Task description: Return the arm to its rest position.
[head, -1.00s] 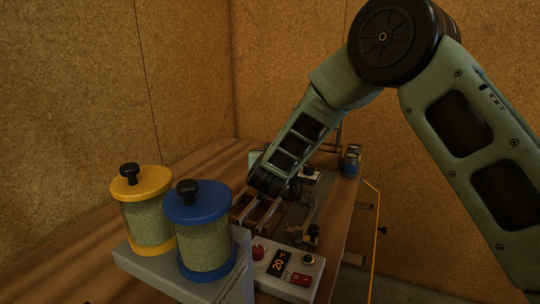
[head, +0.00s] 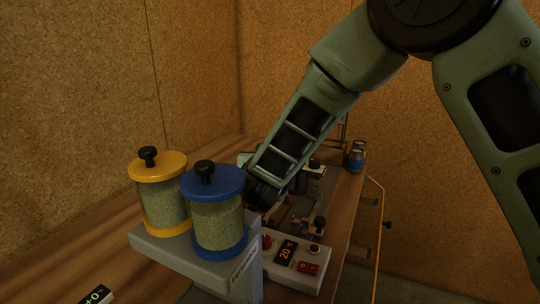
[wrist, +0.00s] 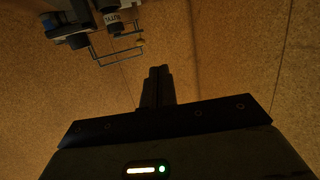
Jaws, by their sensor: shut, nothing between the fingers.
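My gripper (wrist: 158,78) shows in the wrist view with its two fingers together and nothing between them. In the head view my arm comes down from the upper right to above the bench. The arm's end (head: 262,193) is just behind the blue-lidded jar, and the fingers there are hidden. In the wrist view open air and the cork-like wall lie beyond the fingertips.
A yellow-lidded jar (head: 160,195) and a blue-lidded jar (head: 217,215) stand on a grey stand (head: 190,260). A control box (head: 290,265) reading 20 °C, metal fixtures (head: 305,212) and small cans (head: 355,160) occupy the wooden bench (head: 335,235). Board walls (head: 80,90) enclose the corner.

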